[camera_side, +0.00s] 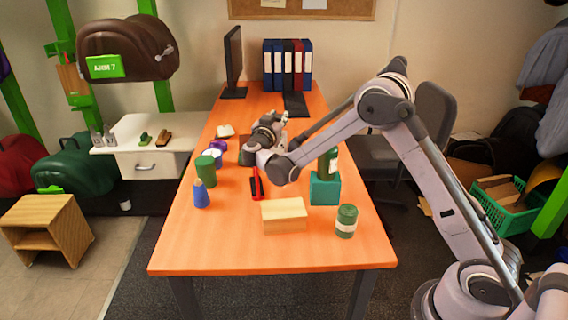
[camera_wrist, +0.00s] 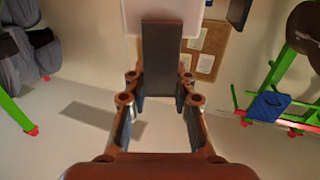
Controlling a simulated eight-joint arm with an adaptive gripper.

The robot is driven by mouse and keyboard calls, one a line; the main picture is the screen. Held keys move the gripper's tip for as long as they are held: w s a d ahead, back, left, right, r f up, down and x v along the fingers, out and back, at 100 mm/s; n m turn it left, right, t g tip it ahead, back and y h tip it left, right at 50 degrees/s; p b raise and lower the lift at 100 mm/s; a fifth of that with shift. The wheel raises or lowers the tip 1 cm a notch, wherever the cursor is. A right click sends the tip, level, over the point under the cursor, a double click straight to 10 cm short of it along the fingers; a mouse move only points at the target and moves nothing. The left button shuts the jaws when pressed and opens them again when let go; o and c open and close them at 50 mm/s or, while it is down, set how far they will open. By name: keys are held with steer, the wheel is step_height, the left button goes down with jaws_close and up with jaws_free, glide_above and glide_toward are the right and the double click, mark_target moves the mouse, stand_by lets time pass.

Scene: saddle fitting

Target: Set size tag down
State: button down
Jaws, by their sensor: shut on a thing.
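My gripper (camera_side: 270,124) is low over the far middle of the orange table, left of centre in the side view. In the wrist view my gripper (camera_wrist: 159,80) has its fingers on both sides of a flat dark grey slab (camera_wrist: 162,50), and is shut on it. I cannot tell whether this slab is the size tag. The arm hides most of it in the side view. A green tag (camera_side: 106,66) with white lettering ending in 7 is on the brown saddle (camera_side: 125,42) at upper left.
The table (camera_side: 215,250) carries a green cup (camera_side: 206,172), a blue bottle (camera_side: 201,195), a red and black tool (camera_side: 257,184), a wooden block (camera_side: 284,215), a teal block (camera_side: 324,190) and a green can (camera_side: 346,221). A monitor (camera_side: 233,60) and binders (camera_side: 286,65) stand behind. The table's near left is clear.

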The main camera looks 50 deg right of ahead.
steer(key=s+d+m+g+h, duration=0.1)
steer(key=s+d+m+g, duration=0.25)
steer(key=d, duration=0.85)
steer(key=s+d+m+g+h, duration=0.15)
steer(key=d+g, duration=0.35)
steer(key=d, duration=0.7)
step_height(320, 180, down, 16)
steer(key=d, duration=0.1)
steer(key=shift+s+r+m, duration=0.15)
steer(key=shift+m, duration=0.15)
steer(key=c, duration=1.1)
jaws_free()
